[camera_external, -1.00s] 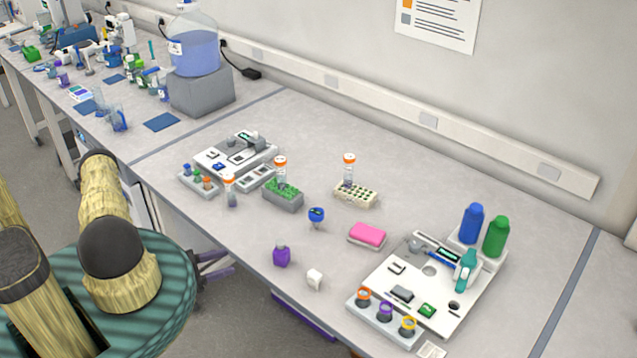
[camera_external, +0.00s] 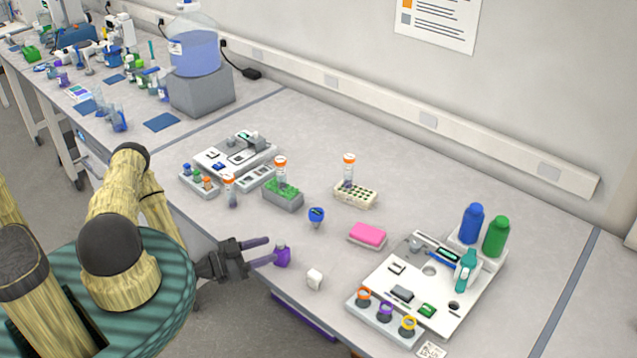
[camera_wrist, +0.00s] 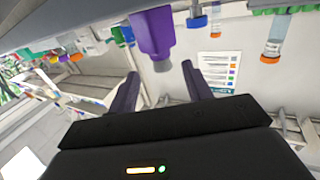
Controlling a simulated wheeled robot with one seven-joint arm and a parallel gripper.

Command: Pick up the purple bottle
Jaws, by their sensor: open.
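The purple bottle (camera_external: 283,257) stands upright near the front edge of the bench in the external view. It also shows large at the top middle of the wrist view (camera_wrist: 152,30), upside down in that picture, with a greyish cap. My gripper (camera_external: 270,250) is open and empty, reaching in over the bench's front edge from the left, with its fingertips close to the bottle. In the wrist view my gripper's two fingers (camera_wrist: 160,70) point towards the bottle, which lies ahead between their lines. I cannot tell whether a finger touches it.
A white block (camera_external: 314,279) stands just right of the bottle. A blue-topped item (camera_external: 316,215) and a pink sponge-like block (camera_external: 367,234) lie behind.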

